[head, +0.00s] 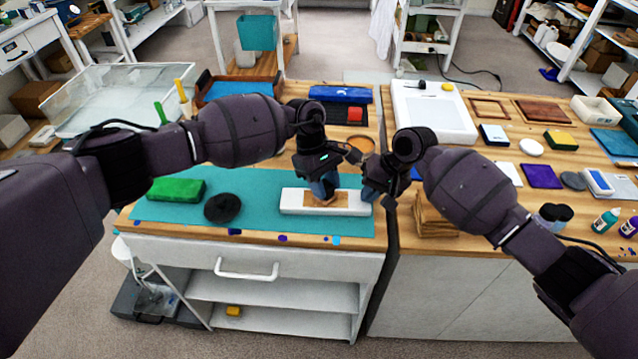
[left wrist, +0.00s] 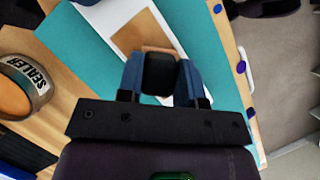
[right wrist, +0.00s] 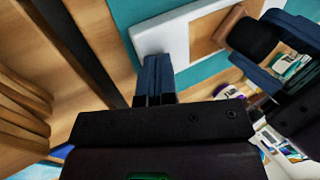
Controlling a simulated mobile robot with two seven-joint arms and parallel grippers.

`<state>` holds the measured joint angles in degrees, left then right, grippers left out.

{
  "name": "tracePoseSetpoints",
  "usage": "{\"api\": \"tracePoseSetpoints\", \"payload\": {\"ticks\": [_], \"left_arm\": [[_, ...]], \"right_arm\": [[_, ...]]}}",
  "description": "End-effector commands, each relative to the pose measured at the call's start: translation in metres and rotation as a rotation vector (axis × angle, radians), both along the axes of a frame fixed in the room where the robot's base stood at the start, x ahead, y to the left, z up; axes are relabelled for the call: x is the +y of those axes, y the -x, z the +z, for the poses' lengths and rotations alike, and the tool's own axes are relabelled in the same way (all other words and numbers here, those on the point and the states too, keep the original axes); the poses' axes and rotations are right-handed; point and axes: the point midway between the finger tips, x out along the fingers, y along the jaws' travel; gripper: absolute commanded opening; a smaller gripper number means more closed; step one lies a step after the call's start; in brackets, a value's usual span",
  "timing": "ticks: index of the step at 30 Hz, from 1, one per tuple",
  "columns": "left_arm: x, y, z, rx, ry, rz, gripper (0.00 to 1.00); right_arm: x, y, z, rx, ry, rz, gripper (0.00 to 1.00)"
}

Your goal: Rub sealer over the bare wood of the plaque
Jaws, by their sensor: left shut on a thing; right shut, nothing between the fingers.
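The plaque (head: 292,201) lies on the teal mat (head: 150,211), white with a bare tan wood patch (head: 341,199) in its middle. My left gripper (head: 324,188) is shut on a dark block-shaped applicator (left wrist: 160,75), over the wood patch. Whether it touches the wood is hard to tell. My right gripper (right wrist: 155,75) is shut and empty beside the plaque's white right end; contact is unclear. A round tin marked SEALER (left wrist: 28,85) shows in the left wrist view, with amber contents. It stands behind the plaque in the head view (head: 360,145).
A green block (head: 176,190) and a black round pad (head: 222,208) lie on the mat left of the plaque. A stack of wood pieces (head: 430,218) stands to the right, across a gap between benches. A blue case (head: 340,94) lies behind.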

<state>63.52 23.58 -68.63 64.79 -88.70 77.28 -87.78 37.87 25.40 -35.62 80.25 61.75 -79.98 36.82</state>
Motion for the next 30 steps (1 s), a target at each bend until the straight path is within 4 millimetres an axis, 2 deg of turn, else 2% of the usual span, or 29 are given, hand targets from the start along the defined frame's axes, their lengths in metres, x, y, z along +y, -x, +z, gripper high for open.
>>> {"api": "tracePoseSetpoints", "payload": {"ticks": [9, 17, 30], "left_arm": [[-0.024, 0.001, -0.002, 0.001, 0.001, -0.002, 0.15], [-0.031, 0.001, -0.002, 0.001, 0.001, -0.002, 0.15], [-0.064, 0.002, 0.0, 0.0, 0.004, -0.005, 0.15]], "right_arm": [[0.0, 0.0, -0.001, 0.002, 0.001, 0.0, 0.0], [0.0, 0.001, -0.001, 0.002, 0.001, 0.0, 0.0], [0.003, 0.002, -0.001, 0.001, -0.003, 0.006, 0.0]]}}
